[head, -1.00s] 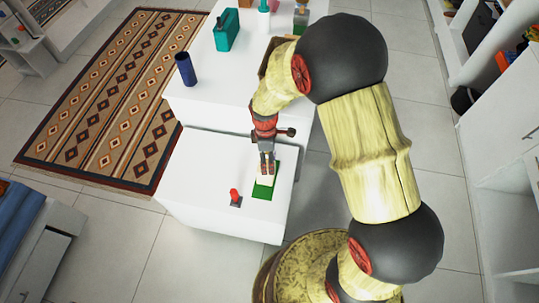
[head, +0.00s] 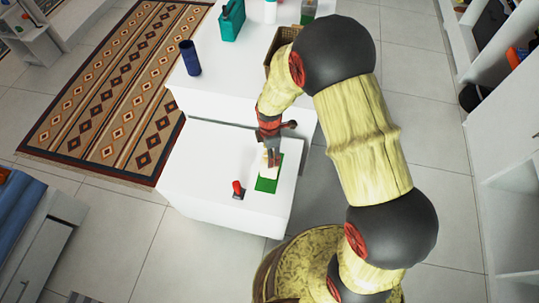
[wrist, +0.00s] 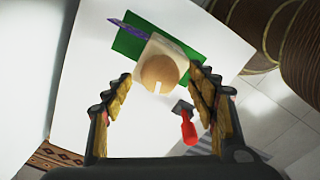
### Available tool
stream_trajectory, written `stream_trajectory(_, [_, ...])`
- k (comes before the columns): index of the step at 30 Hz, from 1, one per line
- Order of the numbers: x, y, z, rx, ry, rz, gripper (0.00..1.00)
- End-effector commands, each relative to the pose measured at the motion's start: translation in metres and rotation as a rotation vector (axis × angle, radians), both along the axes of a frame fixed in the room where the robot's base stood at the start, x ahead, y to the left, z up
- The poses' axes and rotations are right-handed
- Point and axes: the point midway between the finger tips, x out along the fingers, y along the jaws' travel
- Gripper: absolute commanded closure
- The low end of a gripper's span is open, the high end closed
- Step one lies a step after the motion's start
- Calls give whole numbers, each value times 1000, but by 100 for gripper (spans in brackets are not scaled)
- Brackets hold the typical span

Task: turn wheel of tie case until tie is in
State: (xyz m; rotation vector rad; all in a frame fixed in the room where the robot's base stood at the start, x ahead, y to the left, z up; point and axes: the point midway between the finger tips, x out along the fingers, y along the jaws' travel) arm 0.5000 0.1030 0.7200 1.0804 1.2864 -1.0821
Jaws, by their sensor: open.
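The tie case is a pale block (wrist: 178,47) with a round wooden wheel (wrist: 160,74) on the side facing the wrist camera. The wheel has a light notch at its lower edge. A purple tie (wrist: 125,31) sticks out from the left of the case over a green mat (wrist: 205,62). In the head view the case (head: 265,172) is partly hidden by my gripper (head: 272,163). In the wrist view my gripper (wrist: 162,85) is open, with one finger on each side of the wheel. I cannot tell whether the fingers touch it.
A red-handled tool (wrist: 188,127) lies beside the mat on the white cabinet top (head: 210,165). A dark blue cup (head: 190,57) and a teal container (head: 231,20) stand on the higher surface behind. The cabinet top left of the mat is clear.

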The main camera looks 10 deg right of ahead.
Motion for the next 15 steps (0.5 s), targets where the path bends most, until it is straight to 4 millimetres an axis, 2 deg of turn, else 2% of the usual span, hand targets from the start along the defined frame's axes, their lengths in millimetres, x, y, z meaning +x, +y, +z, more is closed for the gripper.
stream_trajectory(3, [0, 0, -6, 0, 0, 0, 42])
stream_trajectory(9, [0, 0, -5, 0, -1, 0, 42])
stream_trajectory(15, [0, 0, -5, 0, -1, -1, 54])
